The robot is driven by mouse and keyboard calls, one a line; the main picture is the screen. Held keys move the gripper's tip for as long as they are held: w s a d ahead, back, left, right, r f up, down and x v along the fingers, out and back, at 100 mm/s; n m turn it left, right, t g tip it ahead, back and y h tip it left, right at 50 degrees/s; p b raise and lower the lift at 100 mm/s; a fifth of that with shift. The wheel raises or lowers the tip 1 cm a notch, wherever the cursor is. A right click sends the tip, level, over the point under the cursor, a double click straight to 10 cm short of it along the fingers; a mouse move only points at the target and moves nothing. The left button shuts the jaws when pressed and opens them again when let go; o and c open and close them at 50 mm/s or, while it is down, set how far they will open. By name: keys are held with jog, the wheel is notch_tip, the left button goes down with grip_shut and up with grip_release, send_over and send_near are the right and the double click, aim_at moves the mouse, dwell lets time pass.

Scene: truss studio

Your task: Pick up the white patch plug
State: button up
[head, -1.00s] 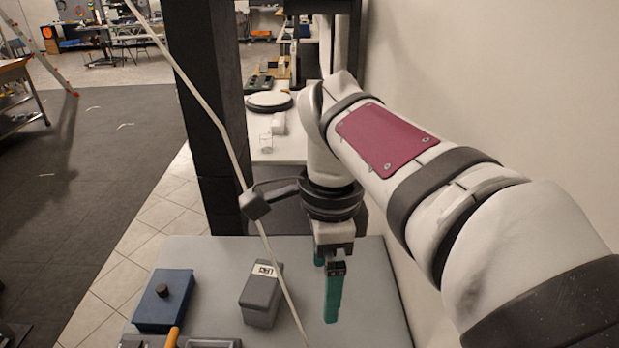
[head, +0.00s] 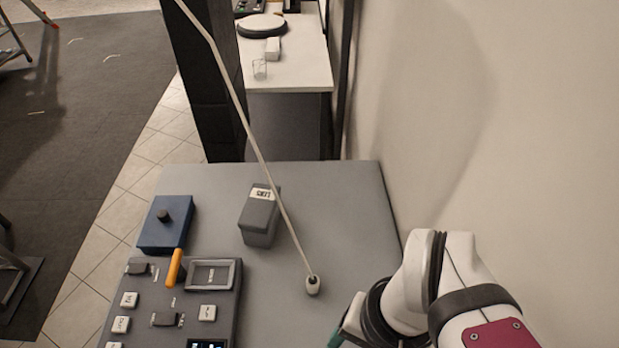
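The white patch plug (head: 313,286) is a small off-white piece with a dark spot, on the grey table right of the control panel. A thin pale cable runs from it up and left, out of the top of the view.
A grey labelled box (head: 260,222) stands behind the cable. A blue box with a black knob (head: 165,232) is at the left. A control panel (head: 215,310) with an orange handle (head: 175,267) lies in front. A wall (head: 450,120) bounds the right. The table's back right is clear.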

jog(key=n+g+h, duration=0.1)
jog(key=n, duration=0.1)
jog(key=n+t+h, duration=1)
jog(key=n+h, duration=0.1)
jog(key=n, duration=1.9)
send_near(309, 286)
jog(key=shift+t, duration=0.3)
jog(key=x, duration=1.1)
jog(key=shift+s+f, duration=0.2)
jog(key=shift+w+d+f, duration=0.15)
jog(key=shift+w, duration=0.1)
jog(key=shift+y, duration=0.3)
grip_shut()
